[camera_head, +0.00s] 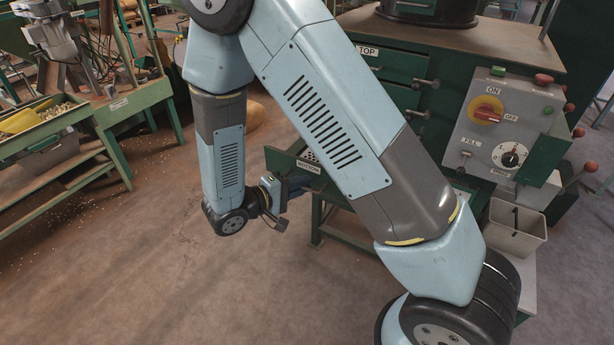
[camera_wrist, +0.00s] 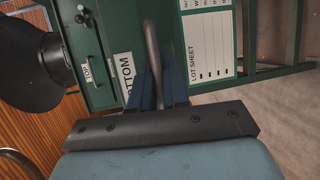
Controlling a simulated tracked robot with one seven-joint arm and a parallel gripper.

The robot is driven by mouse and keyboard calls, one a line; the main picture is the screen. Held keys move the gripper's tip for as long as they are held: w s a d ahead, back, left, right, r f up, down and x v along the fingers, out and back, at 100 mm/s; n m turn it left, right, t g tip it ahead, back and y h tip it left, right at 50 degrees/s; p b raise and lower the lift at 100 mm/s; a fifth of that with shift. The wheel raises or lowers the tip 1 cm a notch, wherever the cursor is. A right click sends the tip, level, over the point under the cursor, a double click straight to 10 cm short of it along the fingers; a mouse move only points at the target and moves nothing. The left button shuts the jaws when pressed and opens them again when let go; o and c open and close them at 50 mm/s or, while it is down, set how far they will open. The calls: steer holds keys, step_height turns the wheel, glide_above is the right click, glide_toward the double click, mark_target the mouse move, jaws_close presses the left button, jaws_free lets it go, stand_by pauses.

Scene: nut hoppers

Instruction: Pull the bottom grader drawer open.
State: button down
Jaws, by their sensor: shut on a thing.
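The bottom grader drawer (camera_head: 282,163) stands out from the green grader cabinet (camera_head: 402,97), with its "BOTTOM" label on the front and a bit of its perforated inside showing. My arm hides much of it and the cabinet. My gripper (camera_wrist: 160,76) is shut on the drawer's metal handle (camera_wrist: 152,42), which runs between the two blue fingers. The "BOTTOM" label (camera_wrist: 126,72) is beside the fingers and partly hidden. In the head view my gripper (camera_head: 297,186) is at the drawer front, its fingertips hard to make out.
The top drawer (camera_head: 388,64) is above, with its "TOP" label. A control panel (camera_head: 500,122) with knobs and a pale bin (camera_head: 514,228) are at the right. A green bench (camera_head: 65,165) with a nut tray stands at the left. The floor (camera_head: 165,270) in front is clear.

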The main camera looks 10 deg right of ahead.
steer(key=shift+s+a+f, duration=0.15)
steer(key=shift+s, duration=0.3)
steer(key=c, duration=1.5)
jaws_free()
steer(key=shift+w, duration=0.1)
steer(key=v, duration=1.4)
